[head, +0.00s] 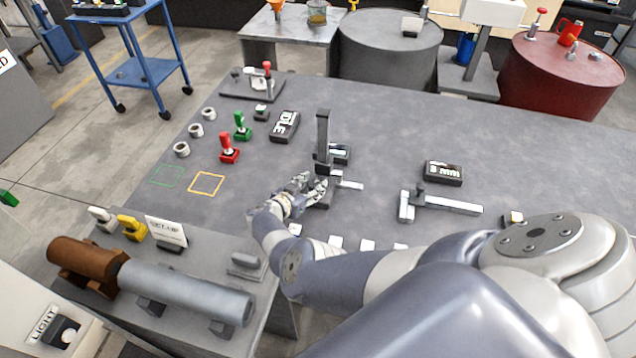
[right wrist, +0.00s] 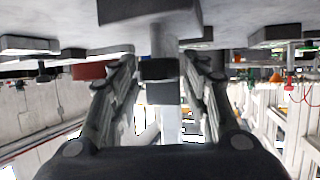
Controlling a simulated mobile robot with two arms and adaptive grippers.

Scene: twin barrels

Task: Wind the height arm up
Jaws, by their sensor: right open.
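A height gauge with a dark upright column (head: 323,135) stands on the grey table. A small display (head: 341,153) sits beside the column, and a short light arm (head: 350,184) sticks out to the right low down. My right gripper (head: 313,184) is open at the lower left of the column, with its fingertips close to the gauge's foot. In the right wrist view a dark block (right wrist: 160,92) lies between the two open fingers, with gaps on both sides. I cannot tell whether a finger touches it. My left gripper is not in view.
A caliper-like tool (head: 445,204) and a display box (head: 444,173) lie to the right. Red (head: 229,150) and green (head: 242,127) stamps stand to the left, near an IDLE sign (head: 285,126). Two barrels, grey (head: 388,60) and red (head: 560,85), stand behind the table.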

